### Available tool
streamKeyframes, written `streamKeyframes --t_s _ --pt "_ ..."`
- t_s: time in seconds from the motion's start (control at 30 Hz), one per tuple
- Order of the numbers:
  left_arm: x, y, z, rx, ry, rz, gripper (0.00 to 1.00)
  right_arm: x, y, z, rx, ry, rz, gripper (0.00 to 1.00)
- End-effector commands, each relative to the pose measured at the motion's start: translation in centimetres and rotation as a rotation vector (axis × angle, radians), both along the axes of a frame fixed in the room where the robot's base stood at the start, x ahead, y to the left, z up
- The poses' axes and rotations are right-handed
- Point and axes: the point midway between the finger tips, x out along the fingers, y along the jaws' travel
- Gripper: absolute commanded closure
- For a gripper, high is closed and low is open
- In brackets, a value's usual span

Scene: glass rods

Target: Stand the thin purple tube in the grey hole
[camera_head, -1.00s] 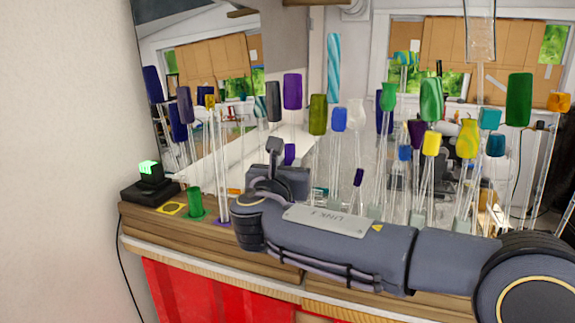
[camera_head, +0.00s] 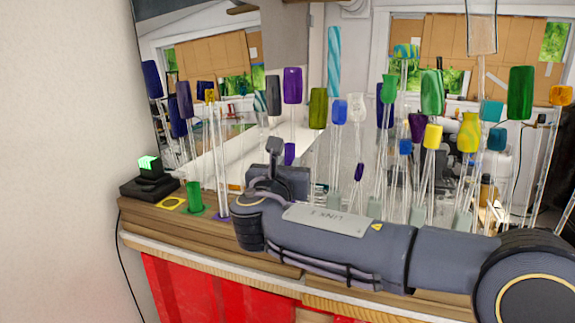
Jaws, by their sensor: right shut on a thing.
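My right arm comes in from the right, and its gripper (camera_head: 277,172) is in front of the rack of glass rods. The fingertips are mostly hidden behind my wrist. A small purple piece (camera_head: 289,153) shows just above the gripper; I take it as the upper end of the thin purple tube, held in the jaws. Its lower part is hidden. The grey hole does not show clearly; my arm covers the shelf there. My left gripper is not in view.
On the shelf's left end are a yellow-marked square (camera_head: 172,204), a green cylinder (camera_head: 194,197) and clear upright rods (camera_head: 220,160) over a purple patch. Several colour-topped glass rods, such as an olive one (camera_head: 318,108), crowd behind my arm. A black box (camera_head: 150,187) with a green light stands far left.

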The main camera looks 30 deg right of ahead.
Motion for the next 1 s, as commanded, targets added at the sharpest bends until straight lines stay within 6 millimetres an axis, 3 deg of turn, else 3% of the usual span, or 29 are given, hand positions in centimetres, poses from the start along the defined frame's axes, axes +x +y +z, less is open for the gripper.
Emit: streamKeyframes --t_s 0.07,0.1,0.3,0.63,1.0 --pt "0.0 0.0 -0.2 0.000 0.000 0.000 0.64 0.0 0.0 -0.2 0.000 0.000 0.000 1.00" --pt "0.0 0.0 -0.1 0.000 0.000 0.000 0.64 0.0 0.0 -0.1 -0.001 -0.001 0.000 0.77" --pt "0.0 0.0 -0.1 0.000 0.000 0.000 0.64 0.0 0.0 -0.1 0.000 0.000 0.000 0.54" --pt "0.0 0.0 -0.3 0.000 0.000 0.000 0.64 -0.4 0.5 -0.2 0.000 0.000 0.002 0.54" --pt "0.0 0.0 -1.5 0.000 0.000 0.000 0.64 -4.7 4.4 -0.3 0.001 -0.001 0.004 0.54"
